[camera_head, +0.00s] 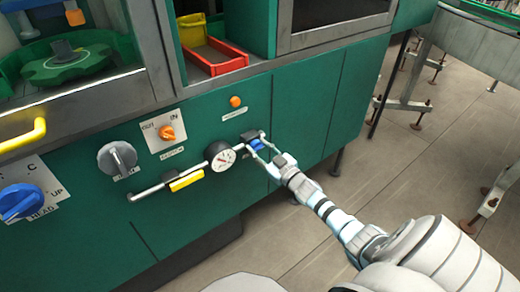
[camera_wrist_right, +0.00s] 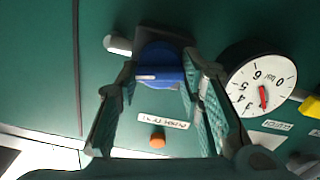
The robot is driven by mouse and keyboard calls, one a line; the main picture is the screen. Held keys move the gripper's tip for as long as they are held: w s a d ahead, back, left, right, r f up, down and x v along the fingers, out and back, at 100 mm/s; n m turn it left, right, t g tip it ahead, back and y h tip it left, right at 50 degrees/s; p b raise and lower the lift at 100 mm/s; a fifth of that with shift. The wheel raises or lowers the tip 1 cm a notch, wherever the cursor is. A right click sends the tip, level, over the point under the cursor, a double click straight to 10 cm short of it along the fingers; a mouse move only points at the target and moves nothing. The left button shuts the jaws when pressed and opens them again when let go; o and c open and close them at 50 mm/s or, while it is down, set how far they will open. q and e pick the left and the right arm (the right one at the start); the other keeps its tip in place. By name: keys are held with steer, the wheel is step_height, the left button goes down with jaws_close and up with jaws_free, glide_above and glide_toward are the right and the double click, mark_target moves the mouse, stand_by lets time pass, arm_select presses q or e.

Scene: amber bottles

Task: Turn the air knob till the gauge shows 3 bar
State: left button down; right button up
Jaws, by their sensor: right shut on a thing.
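The blue air knob (camera_wrist_right: 160,66) sits at the right end of the pipe on the green machine front. In the head view the knob (camera_head: 256,146) is partly hidden by my right gripper (camera_head: 262,153). In the right wrist view the fingers of this gripper (camera_wrist_right: 163,80) flank the knob and are shut on it. A pale line on the knob lies nearly level there. The round white gauge (camera_head: 220,156) is left of the knob in the head view. In the wrist view the gauge (camera_wrist_right: 262,84) shows a red needle pointing down, just right of the numeral 3. My left gripper is out of view.
A yellow handle (camera_head: 187,180) hangs on the pipe left of the gauge. A grey knob (camera_head: 117,158), an orange switch (camera_head: 167,132) and a blue knob (camera_head: 20,203) sit farther left. An orange button (camera_head: 235,101) is above the air knob.

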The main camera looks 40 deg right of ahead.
steer(key=shift+m, duration=0.4)
steer(key=m+p, duration=0.2)
steer(key=m, duration=0.1)
steer(key=m+p, duration=0.1)
steer(key=m, duration=0.5)
steer(key=shift+d+f, duration=0.1)
steer(key=shift+d, duration=0.05)
stand_by(0.5)
steer(key=o, duration=1.2)
steer(key=shift+c, duration=0.2)
steer(key=s, duration=1.2)
steer(key=shift+a, duration=0.2)
